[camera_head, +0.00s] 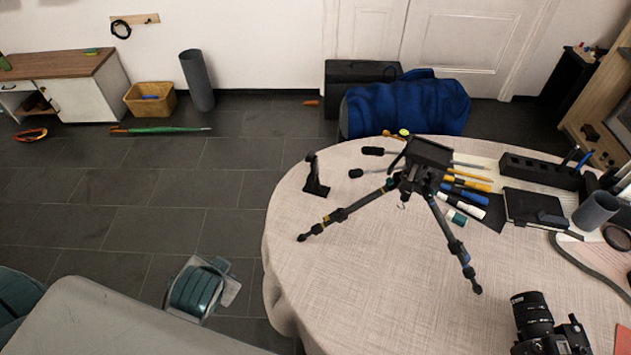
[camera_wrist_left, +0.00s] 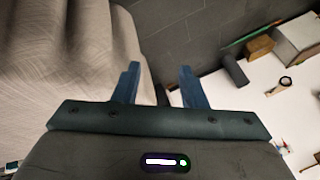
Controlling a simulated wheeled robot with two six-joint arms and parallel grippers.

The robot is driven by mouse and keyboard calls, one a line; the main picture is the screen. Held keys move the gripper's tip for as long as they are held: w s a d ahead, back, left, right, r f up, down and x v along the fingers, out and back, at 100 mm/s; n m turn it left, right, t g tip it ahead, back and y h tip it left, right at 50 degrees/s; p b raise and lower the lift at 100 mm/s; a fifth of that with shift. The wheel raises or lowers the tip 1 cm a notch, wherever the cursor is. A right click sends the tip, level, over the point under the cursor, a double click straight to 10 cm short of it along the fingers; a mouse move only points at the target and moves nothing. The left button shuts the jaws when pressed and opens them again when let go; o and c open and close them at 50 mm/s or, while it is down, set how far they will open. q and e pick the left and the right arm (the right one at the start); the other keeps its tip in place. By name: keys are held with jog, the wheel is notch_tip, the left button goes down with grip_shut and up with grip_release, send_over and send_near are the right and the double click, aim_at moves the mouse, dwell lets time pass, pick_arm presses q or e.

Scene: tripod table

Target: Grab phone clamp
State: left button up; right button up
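The black phone clamp (camera_head: 315,183) stands upright on the round table (camera_head: 345,285), near its left edge and left of the tripod. The black tripod (camera_head: 428,155) stands on the table with its legs spread. My left gripper (camera_wrist_left: 160,80) has two blue fingers set well apart with nothing held between them. Pale tablecloth and dark floor show beyond the fingers. A small dark shape (camera_wrist_left: 162,96) shows between them, too unclear to name. My right gripper is in neither view.
A camera (camera_head: 545,325) lies at the table's front right. Pens (camera_head: 468,195), a black organizer (camera_head: 540,170) and a grey cup (camera_head: 597,212) crowd the right side. A blue bag (camera_head: 405,108) is behind the table. The front left of the tabletop is clear.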

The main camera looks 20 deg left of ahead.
aim_at(314, 175)
pick_arm(q)
jog(key=w+a+r+m+t+y, duration=0.1)
jog(key=w+r+m+t+y, duration=0.15)
jog(key=w+m+t, duration=0.4)
jog(key=w+a+r+m+t+y, duration=0.1)
jog(key=w+r+m+t+y, duration=0.15)
jog(key=w+m, duration=0.65)
jog(key=w+d+f+m+t+h, duration=0.1)
jog(key=w+d+m+h, duration=0.2)
jog(key=m, duration=0.3)
jog(key=w+d+f+m+t+h, duration=0.1)
jog(key=w+d+m+h, duration=0.2)
jog(key=d+m, duration=0.2)
jog(key=w+d+f+m+t+h, duration=0.1)
jog(key=w+d+m+h, duration=0.2)
jog(key=d+m, duration=0.2)
jog(key=shift+w+m+h, duration=0.25)
jog(key=shift+m+h, duration=0.15)
jog(key=shift+m, duration=0.65)
jog(key=w, duration=0.4)
jog(key=shift+w+d, duration=0.3)
jog(key=shift+w+d+f, duration=0.1)
jog(key=shift+w+d, duration=0.05)
jog(key=shift+w, duration=2.85)
jog(key=shift+s, duration=0.1)
jog(key=shift+c, duration=0.9)
grip_shut()
